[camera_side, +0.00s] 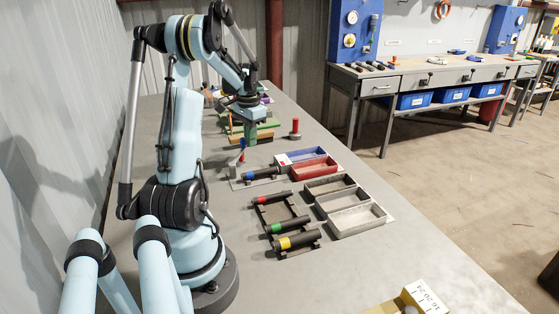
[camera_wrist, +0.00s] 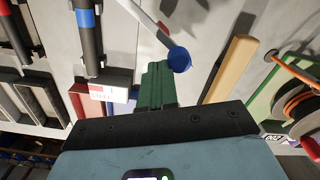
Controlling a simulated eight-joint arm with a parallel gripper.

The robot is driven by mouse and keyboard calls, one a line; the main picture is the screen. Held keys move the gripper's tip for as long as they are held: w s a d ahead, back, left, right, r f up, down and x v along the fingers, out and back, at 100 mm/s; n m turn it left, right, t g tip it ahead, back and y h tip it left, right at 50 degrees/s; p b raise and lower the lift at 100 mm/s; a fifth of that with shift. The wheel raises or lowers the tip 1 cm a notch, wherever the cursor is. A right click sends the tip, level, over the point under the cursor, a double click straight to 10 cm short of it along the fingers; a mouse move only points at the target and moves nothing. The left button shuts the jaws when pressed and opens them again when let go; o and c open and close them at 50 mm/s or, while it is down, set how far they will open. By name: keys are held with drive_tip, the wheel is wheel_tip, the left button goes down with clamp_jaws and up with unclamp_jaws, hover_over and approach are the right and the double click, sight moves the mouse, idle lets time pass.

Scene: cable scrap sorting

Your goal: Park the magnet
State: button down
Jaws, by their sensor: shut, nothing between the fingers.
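My gripper (camera_side: 250,139) points down over the far part of the bench. Its green fingers also show in the wrist view (camera_wrist: 157,82); they are shut with nothing between them. No thing is clearly marked as the magnet. A black rod tool with a blue band (camera_wrist: 86,36) lies by the trays; it also shows in the side view (camera_side: 262,173) on a grey stand. Black tools with red (camera_side: 272,197), green (camera_side: 287,224) and yellow (camera_side: 297,241) bands lie in a rack. A pale lever with a blue round end (camera_wrist: 180,59) is just beside my fingers in the wrist view.
A blue tray (camera_side: 300,154), a red tray (camera_side: 314,169) and two grey trays (camera_side: 330,186) (camera_side: 357,219) line the bench's right side. A red-topped post (camera_side: 295,130) stands right of my gripper. A wooden bar (camera_wrist: 231,66) and an orange-and-black reel (camera_wrist: 298,104) are close by.

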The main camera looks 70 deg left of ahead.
drive_tip(key=shift+w, duration=0.1)
drive_tip(key=shift+w+d, duration=0.35)
drive_tip(key=shift+d, duration=0.05)
wheel_tip(320, 180, up, 6)
idle(0.5)
